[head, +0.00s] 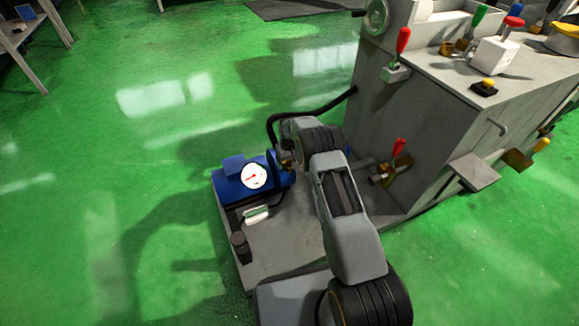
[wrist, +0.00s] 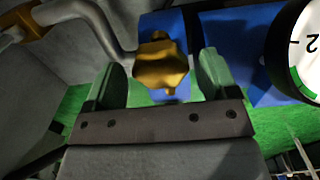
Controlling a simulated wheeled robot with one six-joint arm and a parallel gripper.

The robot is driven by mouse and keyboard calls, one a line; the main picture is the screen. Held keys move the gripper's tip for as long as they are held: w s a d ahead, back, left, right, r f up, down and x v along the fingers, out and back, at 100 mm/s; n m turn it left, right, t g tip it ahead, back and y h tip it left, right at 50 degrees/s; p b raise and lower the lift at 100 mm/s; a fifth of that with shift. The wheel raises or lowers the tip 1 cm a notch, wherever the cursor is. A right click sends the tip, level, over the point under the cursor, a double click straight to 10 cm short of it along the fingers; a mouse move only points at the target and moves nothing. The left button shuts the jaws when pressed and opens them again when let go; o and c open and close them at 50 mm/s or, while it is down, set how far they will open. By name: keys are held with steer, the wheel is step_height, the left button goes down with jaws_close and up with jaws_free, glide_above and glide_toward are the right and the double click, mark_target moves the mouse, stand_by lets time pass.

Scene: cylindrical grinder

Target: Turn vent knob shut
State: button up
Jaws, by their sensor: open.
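The vent knob (wrist: 160,62) is a brass-coloured, lobed knob in front of a blue housing in the wrist view. My gripper (wrist: 163,78) is open, with one green-grey finger to the left of the knob and one to the right. Gaps show between the knob and both fingers, and the knob sits around the level of the fingertips. In the head view my arm reaches down to the blue pump unit (head: 228,180), and the wrist largely hides the knob and fingers.
A round white gauge (head: 254,176) sits on the blue unit, close right of the fingers in the wrist view (wrist: 307,50). A grey pipe (wrist: 95,22) passes behind the left finger. A black hose (head: 310,112) runs to the grey grinder (head: 350,135). Green floor lies open leftward.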

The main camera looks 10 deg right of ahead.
steer(key=shift+f, duration=0.75)
steer(key=shift+c, duration=0.4)
steer(key=c, duration=0.9)
steer(key=shift+o, duration=0.2)
